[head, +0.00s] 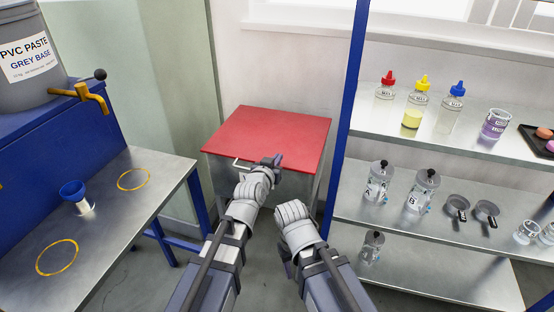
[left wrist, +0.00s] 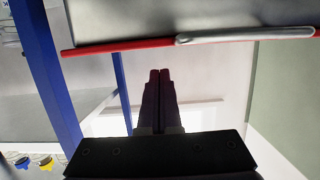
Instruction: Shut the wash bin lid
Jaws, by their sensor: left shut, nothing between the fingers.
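The wash bin's red lid (head: 270,137) lies roughly flat over the grey bin (head: 222,175) against the back wall. A pale bar handle (head: 236,163) is at its front edge. In the left wrist view the lid (left wrist: 120,46) is a thin red edge, with the handle (left wrist: 245,35) along it and the bin's grey front (left wrist: 150,18) beside it. Whether a small gap remains under the lid cannot be told. My left gripper (head: 277,160) is shut and empty at the lid's front edge, right of the handle. It also shows in the left wrist view (left wrist: 159,72). My right gripper's fingers are not discernible.
A blue shelf post (head: 345,110) stands close right of the bin. The shelves (head: 385,205) hold bottles, jars and small pans.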

